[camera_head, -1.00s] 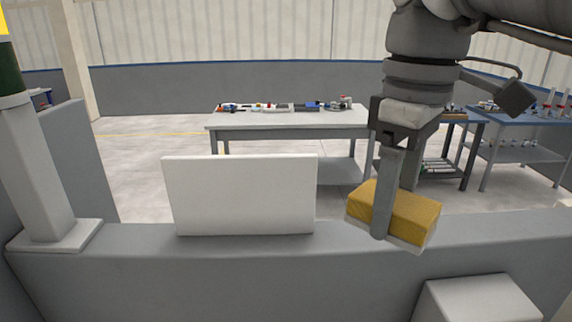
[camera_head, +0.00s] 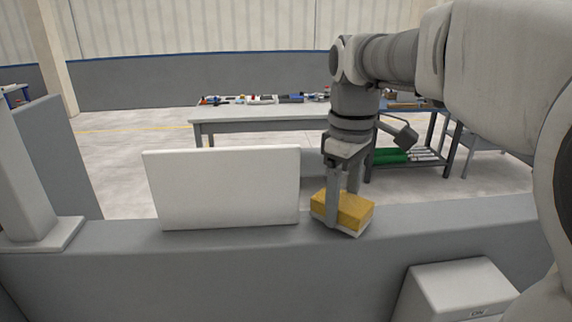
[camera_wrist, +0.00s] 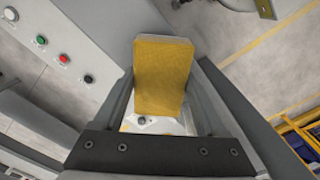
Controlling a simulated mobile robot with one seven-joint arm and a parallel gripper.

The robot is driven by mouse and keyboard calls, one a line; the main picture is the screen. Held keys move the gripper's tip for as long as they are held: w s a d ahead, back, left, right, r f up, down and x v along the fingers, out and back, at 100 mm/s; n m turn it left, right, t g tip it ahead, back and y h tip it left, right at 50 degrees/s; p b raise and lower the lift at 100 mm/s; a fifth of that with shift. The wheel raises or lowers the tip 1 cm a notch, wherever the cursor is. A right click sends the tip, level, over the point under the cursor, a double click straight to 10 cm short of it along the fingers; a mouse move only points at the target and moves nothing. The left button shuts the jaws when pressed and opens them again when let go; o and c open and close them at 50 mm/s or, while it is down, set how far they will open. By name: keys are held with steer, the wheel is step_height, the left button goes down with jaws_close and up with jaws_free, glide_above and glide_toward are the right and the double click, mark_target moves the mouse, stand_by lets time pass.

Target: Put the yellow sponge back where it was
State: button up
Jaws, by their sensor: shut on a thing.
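The yellow sponge (camera_head: 347,209) is a yellow block with a pale underside layer. My gripper (camera_head: 342,205) is shut on it, one finger on each side, and points downward. In the head view the sponge is just right of the white upright panel, over the grey ledge (camera_head: 250,240); I cannot tell whether it touches the ledge. In the wrist view the sponge (camera_wrist: 162,75) shows between the two fingers.
The white panel (camera_head: 222,188) stands close to the left of the sponge. A white box (camera_head: 457,293) sits front right. A workbench (camera_head: 262,115) with small items stands behind. Buttons (camera_wrist: 63,59) show on a panel in the wrist view.

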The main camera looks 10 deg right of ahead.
mark_target(343, 200)
steer(key=shift+f, duration=0.45)
steer(key=shift+f, duration=0.1)
steer(key=o, duration=1.1)
steer(key=shift+o, duration=0.2)
step_height(343, 200, up, 11)
steer(key=shift+r+p, duration=0.15)
steer(key=shift+p, duration=0.7)
steer(key=s+f+m+t, duration=0.5)
steer(key=s+f+m, duration=0.4)
steer(key=s+f, duration=0.4)
steer(key=shift+s+f+t, duration=0.3)
steer(key=shift+s+f, duration=0.1)
steer(key=shift+s, duration=0.05)
